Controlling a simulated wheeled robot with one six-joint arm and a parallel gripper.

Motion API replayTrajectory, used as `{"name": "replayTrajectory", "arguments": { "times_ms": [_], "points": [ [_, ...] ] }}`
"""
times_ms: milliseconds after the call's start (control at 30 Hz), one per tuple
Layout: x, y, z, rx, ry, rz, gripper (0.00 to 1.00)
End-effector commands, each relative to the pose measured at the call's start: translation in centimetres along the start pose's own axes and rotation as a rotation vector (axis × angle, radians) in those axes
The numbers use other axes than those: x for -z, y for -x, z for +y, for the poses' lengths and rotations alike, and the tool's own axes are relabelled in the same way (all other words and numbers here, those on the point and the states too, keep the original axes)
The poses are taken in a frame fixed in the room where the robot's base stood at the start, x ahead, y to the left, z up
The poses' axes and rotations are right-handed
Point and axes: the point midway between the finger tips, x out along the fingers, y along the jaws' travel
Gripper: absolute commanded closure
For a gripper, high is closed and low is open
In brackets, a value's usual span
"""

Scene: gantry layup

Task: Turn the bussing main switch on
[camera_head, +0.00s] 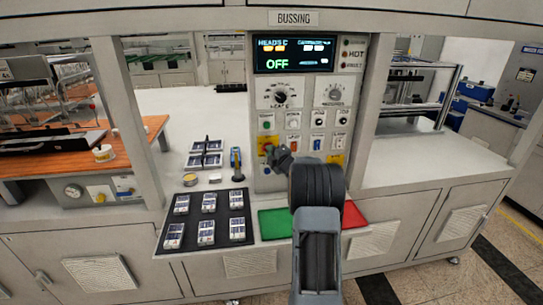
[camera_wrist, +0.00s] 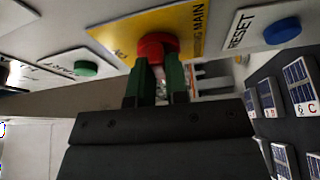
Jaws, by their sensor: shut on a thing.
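The bussing main switch is a red knob (camera_wrist: 157,44) on a yellow plate (camera_wrist: 120,30) marked "MAIN" in the wrist view. My gripper (camera_wrist: 157,66) has its two green fingers shut on the knob. In the head view my gripper (camera_head: 269,151) reaches the yellow plate (camera_head: 262,142) at the panel's lower left and hides most of the knob. The display (camera_head: 295,54) above reads "OFF" in green. The knob's exact turn angle cannot be told.
A blue RESET button (camera_wrist: 282,32) and a green button (camera_wrist: 86,69) flank the plate in the wrist view. A black tray (camera_head: 190,219) of small cells, a green mat (camera_head: 274,224) and a red mat (camera_head: 353,215) lie below the panel.

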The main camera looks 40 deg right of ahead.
Motion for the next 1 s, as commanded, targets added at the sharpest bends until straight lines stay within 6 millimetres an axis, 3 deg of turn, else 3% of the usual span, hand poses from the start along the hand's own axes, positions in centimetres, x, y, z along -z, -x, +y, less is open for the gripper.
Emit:
{"name": "replayTrajectory", "arguments": {
  "times_ms": [233,1000],
  "points": [
    [-0.04,0.02,-1.15,-0.081,-0.183,0.001,1.0],
    [0.27,-0.11,-1.36,-0.359,-0.863,0.003,1.0]
  ]
}}
